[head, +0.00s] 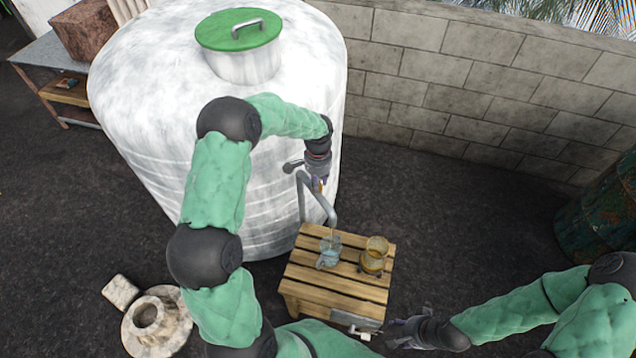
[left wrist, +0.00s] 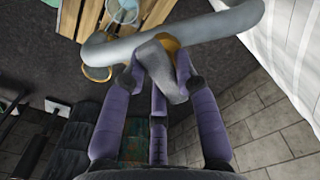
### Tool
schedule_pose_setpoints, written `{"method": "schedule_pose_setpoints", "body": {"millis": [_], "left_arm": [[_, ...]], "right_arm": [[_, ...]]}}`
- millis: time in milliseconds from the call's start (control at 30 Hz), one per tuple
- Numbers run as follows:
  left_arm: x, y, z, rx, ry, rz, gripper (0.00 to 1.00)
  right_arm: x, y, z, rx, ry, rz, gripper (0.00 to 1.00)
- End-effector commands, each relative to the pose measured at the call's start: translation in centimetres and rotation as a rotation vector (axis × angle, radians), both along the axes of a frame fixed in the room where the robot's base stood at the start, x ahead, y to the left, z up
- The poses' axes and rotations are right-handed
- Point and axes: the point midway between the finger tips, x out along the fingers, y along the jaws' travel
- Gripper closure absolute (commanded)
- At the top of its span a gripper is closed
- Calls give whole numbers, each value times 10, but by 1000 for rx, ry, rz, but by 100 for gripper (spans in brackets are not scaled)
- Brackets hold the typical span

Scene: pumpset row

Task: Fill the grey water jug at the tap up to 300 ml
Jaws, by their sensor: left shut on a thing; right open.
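The water jug (head: 328,257) is see-through and bluish grey. It stands upright on the slatted wooden crate (head: 318,292), under the mouth of the bent grey pipe of the tap (head: 322,203). A faint pale streak between mouth and jug looks like running water; the level and any marks are too small to read. My left gripper (head: 317,184) is shut on the tap's grey lever, which shows between its fingers in the left wrist view (left wrist: 165,72). The jug's rim (left wrist: 124,10) shows at the top there. My right gripper (head: 396,334) is open and empty, right of the crate's front.
An amber jug-like vessel (head: 375,254) stands on the crate right of the water jug. The big white tank (head: 150,110) with a green lid is behind. A pale stone ring piece (head: 150,318) lies at lower left. Ground right of the crate is clear up to a rusty drum (head: 600,220).

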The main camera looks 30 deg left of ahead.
Motion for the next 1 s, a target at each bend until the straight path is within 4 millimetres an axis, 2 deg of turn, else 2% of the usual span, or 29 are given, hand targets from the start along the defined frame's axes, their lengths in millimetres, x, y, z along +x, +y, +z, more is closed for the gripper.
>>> {"method": "schedule_pose_setpoints", "body": {"millis": [367,700,1000], "left_arm": [[1,0,0,0,-1,40,91],[2,0,-1,0,-1,311,91],[2,0,0,0,-1,328,91]], "right_arm": [[0,0,-2,0,0,0,51],[0,0,-16,0,0,0,51],[0,0,-16,0,0,0,51]]}}
